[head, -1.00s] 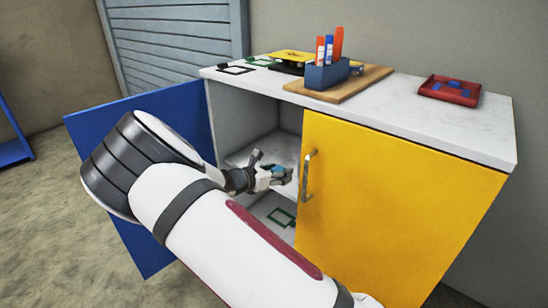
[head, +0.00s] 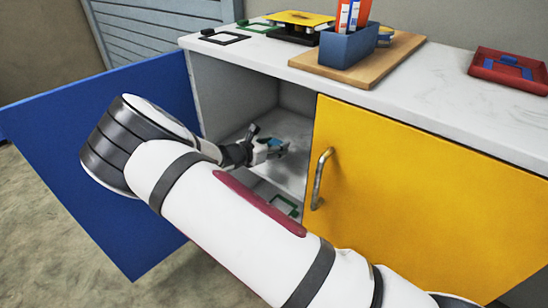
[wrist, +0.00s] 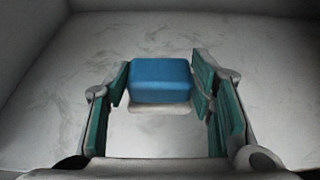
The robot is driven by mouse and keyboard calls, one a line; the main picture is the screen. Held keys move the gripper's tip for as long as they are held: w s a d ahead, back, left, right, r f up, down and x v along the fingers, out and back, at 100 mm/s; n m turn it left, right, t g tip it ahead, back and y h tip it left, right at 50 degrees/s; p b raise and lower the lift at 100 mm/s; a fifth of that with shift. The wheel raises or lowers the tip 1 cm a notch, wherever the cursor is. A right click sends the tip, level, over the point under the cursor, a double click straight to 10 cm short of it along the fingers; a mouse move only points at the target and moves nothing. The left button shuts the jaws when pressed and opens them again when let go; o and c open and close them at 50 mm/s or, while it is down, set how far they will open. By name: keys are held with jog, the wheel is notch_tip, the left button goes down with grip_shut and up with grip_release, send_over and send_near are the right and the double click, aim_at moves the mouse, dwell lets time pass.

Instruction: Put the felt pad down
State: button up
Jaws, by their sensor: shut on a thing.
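The felt pad is a blue block with a pale layer under it. In the wrist view the felt pad (wrist: 160,80) sits between the tips of my gripper (wrist: 162,88), whose teal-lined fingers are shut on it. In the head view my gripper (head: 272,149) reaches into the open left side of the cabinet, over the pale shelf (head: 293,170). Only a small blue bit of the pad (head: 274,142) shows there. I cannot tell whether the pad touches the shelf.
The blue door (head: 110,150) stands open at the left; the yellow door (head: 420,190) is shut. A green-framed item (head: 286,206) lies below the shelf. On the counter are a blue holder (head: 347,46) on a wooden board and a red tray (head: 508,72). The shelf around the pad looks bare.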

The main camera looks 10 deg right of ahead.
jog(key=shift+f+b, duration=0.7)
jog(key=shift+f, duration=1.2)
jog(key=shift+f, duration=0.1)
jog(key=o, duration=1.3)
jog(key=shift+c, duration=0.2)
jog(key=shift+s+a, duration=0.1)
jog(key=p+v, duration=0.3)
jog(key=v, duration=0.9)
jog(key=shift+p, duration=0.4)
jog(key=shift+r, duration=0.2)
